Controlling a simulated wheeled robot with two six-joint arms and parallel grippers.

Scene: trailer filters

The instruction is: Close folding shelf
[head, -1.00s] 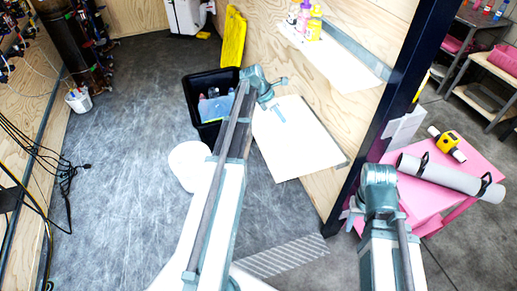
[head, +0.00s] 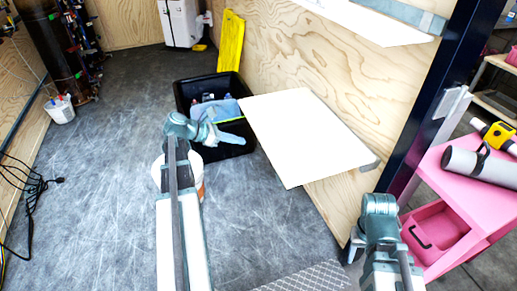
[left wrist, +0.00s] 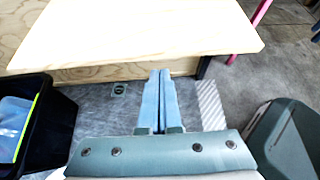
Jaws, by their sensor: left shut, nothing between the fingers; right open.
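The folding shelf (head: 305,135) is a white board standing out from the plywood wall, with a grey bracket at its right end. In the left wrist view the shelf (left wrist: 130,35) fills the top, its near edge just beyond the fingertips. My left gripper (head: 240,141) is shut and empty, left of the shelf's outer edge with a small gap in the picture. Its closed fingers (left wrist: 160,75) point toward the shelf in the left wrist view. My right gripper (head: 354,246) is low beside the dark post; its fingers are mostly hidden behind the wrist.
A black bin (head: 183,90) with bottles and a blue item stands beyond my left gripper. A white bucket (head: 198,182) is behind my left arm. A second white shelf (head: 365,20) is above. A dark post (head: 432,100) and pink cart (head: 445,170) are right.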

